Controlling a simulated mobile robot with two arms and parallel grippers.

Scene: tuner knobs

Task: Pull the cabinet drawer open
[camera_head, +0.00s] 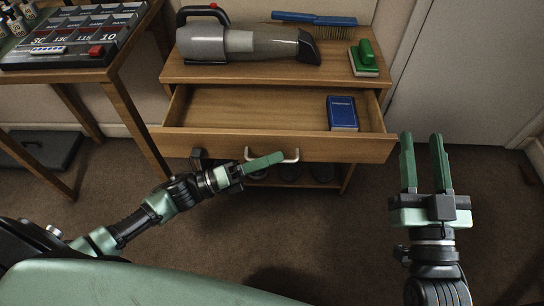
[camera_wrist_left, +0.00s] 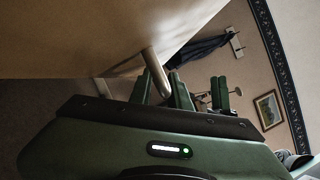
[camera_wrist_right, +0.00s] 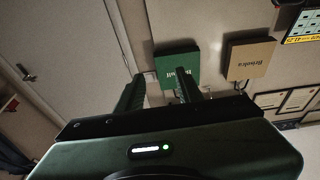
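The wooden cabinet (camera_head: 170,72) has one drawer (camera_head: 240,105), which stands pulled well out with its inside visible. A curved metal handle (camera_head: 292,157) is on the drawer front (camera_head: 350,150). My left gripper (camera_head: 268,166) is at this handle, with one finger in front of it in the head view. In the left wrist view the handle (camera_wrist_left: 154,68) passes between the two fingers (camera_wrist_left: 161,90), which look closed on it. My right gripper (camera_head: 424,160) is open and empty, raised right of the drawer; its fingers also show apart in the right wrist view (camera_wrist_right: 158,95).
A blue box (camera_head: 342,113) lies in the drawer. A handheld vacuum (camera_head: 245,43), a blue brush (camera_head: 315,19) and a green-handled brush (camera_head: 364,57) are on the cabinet top. Carpet is clear at lower right.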

